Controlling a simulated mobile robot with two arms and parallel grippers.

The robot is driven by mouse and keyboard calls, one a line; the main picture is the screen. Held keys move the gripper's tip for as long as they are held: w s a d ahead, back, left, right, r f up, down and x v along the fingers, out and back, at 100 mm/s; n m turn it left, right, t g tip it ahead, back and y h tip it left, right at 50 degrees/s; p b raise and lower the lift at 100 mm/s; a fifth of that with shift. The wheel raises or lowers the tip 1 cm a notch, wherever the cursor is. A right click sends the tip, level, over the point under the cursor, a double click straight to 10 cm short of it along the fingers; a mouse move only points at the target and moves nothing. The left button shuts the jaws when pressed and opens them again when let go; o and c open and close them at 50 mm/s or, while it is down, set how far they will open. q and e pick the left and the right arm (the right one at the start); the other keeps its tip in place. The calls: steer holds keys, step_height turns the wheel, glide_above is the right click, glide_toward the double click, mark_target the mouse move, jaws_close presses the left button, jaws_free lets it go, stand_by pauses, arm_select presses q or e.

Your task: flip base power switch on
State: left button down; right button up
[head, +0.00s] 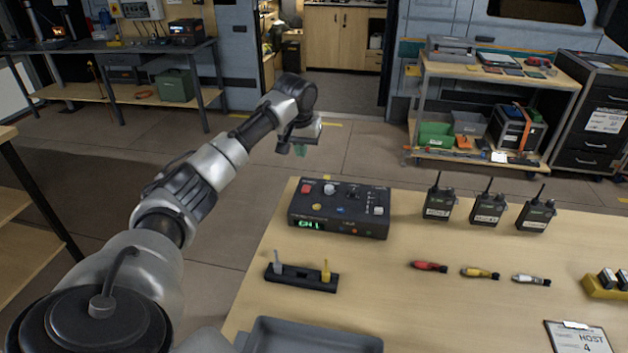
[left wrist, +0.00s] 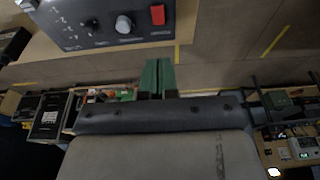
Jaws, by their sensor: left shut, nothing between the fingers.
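The dark base station box (head: 340,222) stands on the wooden table, with a green lit display reading "CH 1" on its front. A red switch (head: 307,188) sits at the far left of its top, and it also shows in the left wrist view (left wrist: 157,14). I cannot tell its on or off position. My left gripper (head: 300,150) is shut and empty, beyond the box's far left edge and apart from it. Its green fingertips (left wrist: 158,68) are close together in the left wrist view, pointing near the red switch. My right gripper is out of view.
Radios (head: 486,208) stand to the right of the box. A black holder (head: 302,279) with two small items and a grey tray (head: 310,338) lie nearer. Red, yellow and white small pieces and a clipboard (head: 580,337) lie on the right. A loaded shelf (head: 490,75) stands behind.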

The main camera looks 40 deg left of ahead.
mark_target(305, 191)
arm_select(q)
steer(key=x, duration=0.7)
steer(key=s+p+x, duration=0.1)
steer(key=x, duration=0.3)
steer(key=shift+d+f, duration=0.35)
steer(key=shift+f, duration=0.55)
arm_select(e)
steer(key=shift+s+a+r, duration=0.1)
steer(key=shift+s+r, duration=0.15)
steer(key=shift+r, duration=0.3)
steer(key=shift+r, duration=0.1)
